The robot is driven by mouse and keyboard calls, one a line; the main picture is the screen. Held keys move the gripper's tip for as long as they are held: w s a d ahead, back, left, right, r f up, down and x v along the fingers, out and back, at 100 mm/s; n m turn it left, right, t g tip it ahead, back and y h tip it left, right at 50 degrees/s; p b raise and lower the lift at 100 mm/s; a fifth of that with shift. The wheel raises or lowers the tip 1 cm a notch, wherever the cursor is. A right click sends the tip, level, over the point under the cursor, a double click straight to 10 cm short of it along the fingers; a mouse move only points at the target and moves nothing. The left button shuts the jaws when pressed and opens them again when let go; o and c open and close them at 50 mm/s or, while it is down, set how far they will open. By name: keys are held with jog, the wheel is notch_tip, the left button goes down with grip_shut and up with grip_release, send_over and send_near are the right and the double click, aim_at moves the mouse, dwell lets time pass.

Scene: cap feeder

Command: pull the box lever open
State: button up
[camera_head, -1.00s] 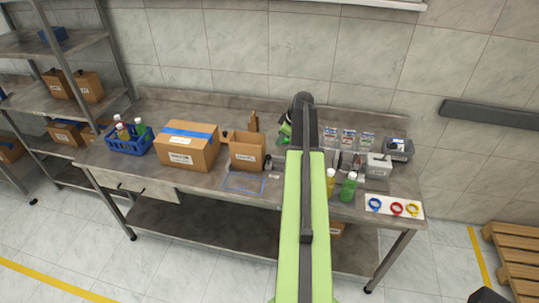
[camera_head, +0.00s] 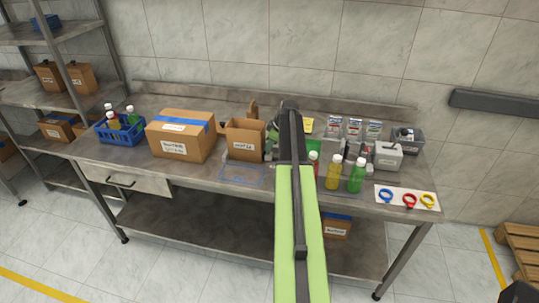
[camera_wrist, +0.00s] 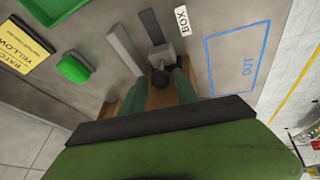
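The box lever shows in the wrist view as a dark round knob (camera_wrist: 160,78) on a grey metal block (camera_wrist: 161,54), near the white "BOX" label (camera_wrist: 182,20). My gripper (camera_wrist: 159,80) has its two teal fingers apart, one on each side of the knob. I cannot tell whether either finger touches it. Brown material shows below the knob between the fingers. In the head view my green and dark arm reaches over the bench and hides the lever and most of my gripper.
In the wrist view a blue "OUT" outline (camera_wrist: 238,60) lies to the right, a green button (camera_wrist: 73,68) and yellow label (camera_wrist: 27,53) to the left. In the head view an open carton (camera_head: 245,140) stands left of my arm, and bottles (camera_head: 333,172) stand close to its right.

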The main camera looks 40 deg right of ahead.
jog(key=shift+w+f, duration=0.2)
jog(key=shift+f, duration=0.3)
jog(key=shift+r, duration=0.15)
jog(key=shift+c, duration=0.4)
grip_shut()
jog(key=shift+a, duration=0.1)
dwell(0.4)
